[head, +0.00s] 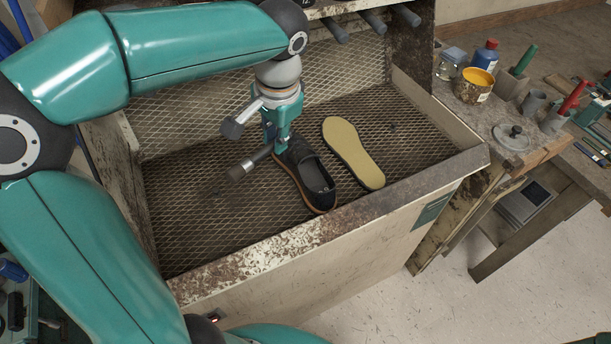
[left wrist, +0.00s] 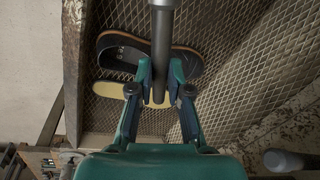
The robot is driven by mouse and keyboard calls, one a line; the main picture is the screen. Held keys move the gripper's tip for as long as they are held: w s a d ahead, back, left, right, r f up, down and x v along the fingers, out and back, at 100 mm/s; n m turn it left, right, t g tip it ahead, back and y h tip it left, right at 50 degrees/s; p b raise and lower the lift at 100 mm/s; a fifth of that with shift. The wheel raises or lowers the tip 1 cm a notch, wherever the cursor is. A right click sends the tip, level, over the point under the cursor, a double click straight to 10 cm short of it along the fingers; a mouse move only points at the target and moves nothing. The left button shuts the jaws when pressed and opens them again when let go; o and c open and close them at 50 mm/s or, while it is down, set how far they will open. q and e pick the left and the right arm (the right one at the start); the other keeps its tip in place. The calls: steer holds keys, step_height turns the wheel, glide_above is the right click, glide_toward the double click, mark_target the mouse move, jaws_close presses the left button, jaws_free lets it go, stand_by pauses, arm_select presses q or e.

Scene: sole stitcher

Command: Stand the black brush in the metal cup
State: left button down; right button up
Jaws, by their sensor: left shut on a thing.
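My left gripper (head: 272,148) is over the mesh tray and shut on a dark rod with a thicker grey end, which I take for the black brush (head: 250,162). The rod points left and lies roughly level in the head view. In the left wrist view the brush (left wrist: 162,50) runs from the top edge down between the fingertips (left wrist: 160,92). A small grey cup, seemingly the metal cup (head: 533,103), stands on the bench at the right, with nothing visible sticking out of it. It is far from the gripper. My right gripper is not in view.
Below the gripper, a black shoe (head: 311,183) and a yellow sole (head: 352,150) lie on the mesh tray (head: 205,215). Beside the cup stand holders with a green handle (head: 524,60) and red handle (head: 573,97), a paint tin (head: 474,87) and a lidded disc (head: 512,137). Grey pegs (head: 373,21) jut above.

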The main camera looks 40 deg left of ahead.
arm_select(q)
glide_above(279, 202)
steer(key=f, duration=1.5)
steer(key=shift+s+d, duration=0.1)
steer(key=shift+d, duration=0.1)
steer(key=shift+f, duration=2)
steer(key=shift+f, duration=0.2)
steer(key=c, duration=1.1)
jaws_free()
steer(key=shift+r, duration=0.1)
steer(key=shift+r, duration=0.1)
steer(key=r, duration=0.4)
steer(key=d+r, duration=0.1)
steer(key=r, duration=0.3)
steer(key=d+r, duration=0.1)
steer(key=r, duration=0.3)
steer(key=shift+s, duration=0.35)
steer(key=shift+f, duration=0.15)
